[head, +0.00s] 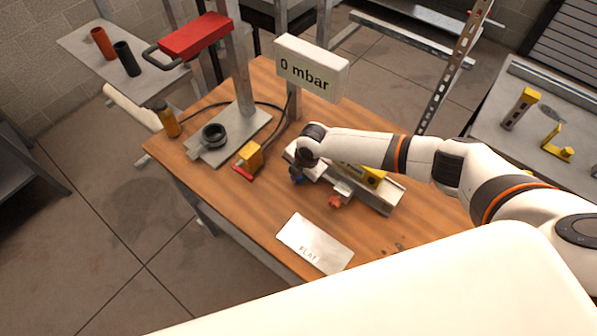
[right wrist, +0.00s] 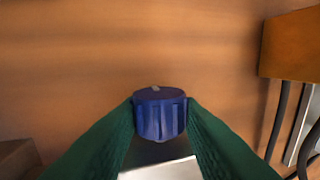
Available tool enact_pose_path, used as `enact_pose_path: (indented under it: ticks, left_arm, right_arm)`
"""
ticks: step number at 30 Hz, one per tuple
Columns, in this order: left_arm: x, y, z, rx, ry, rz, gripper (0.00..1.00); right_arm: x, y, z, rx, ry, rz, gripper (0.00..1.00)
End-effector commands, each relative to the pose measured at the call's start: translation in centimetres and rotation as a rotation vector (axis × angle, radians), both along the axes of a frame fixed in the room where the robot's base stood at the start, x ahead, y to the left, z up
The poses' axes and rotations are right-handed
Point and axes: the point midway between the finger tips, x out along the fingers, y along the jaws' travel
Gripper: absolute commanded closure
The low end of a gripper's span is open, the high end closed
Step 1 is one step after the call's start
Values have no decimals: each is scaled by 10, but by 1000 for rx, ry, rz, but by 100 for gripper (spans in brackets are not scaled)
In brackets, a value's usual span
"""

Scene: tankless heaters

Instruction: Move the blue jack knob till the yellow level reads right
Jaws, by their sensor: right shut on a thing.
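The blue jack knob (right wrist: 160,113) sits between the green fingers of my right gripper (right wrist: 160,118) in the right wrist view, and the fingers are shut on its sides. A pale mark shows on top of the knob. In the head view the knob (head: 297,177) is a small blue patch at the left end of a grey metal rail (head: 378,199), mostly hidden by my right wrist. The yellow level (head: 373,175) lies on the rail, partly covered by my right arm; its vial cannot be read. My left gripper is not in view.
An orange knob (head: 335,202) is at the rail's front side. A white card marked FLAT (head: 315,244) lies in front. A sign reading 0 mbar (head: 312,68) stands behind.

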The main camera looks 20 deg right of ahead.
Motion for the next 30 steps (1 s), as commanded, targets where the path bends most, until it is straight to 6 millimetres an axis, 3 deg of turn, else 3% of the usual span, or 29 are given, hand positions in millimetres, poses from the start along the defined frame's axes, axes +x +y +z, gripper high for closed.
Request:
enact_pose_path:
  ticks: [9,22,23,24,26,30]
  left_arm:
    - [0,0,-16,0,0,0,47]
    - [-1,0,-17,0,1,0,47]
    - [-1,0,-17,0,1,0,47]
    - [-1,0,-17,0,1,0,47]
    - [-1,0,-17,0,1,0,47]
    - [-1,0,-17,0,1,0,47]
  right_arm:
    - [-6,-4,-6,178,-265,-2,91]
    - [-6,-3,-2,207,-311,0,91]
    - [-6,-3,-2,207,-311,0,65]
    - [-6,-3,-2,207,-311,0,59]
    - [-6,-3,-2,207,-311,0,49]
    - [-6,-3,-3,206,-309,0,47]
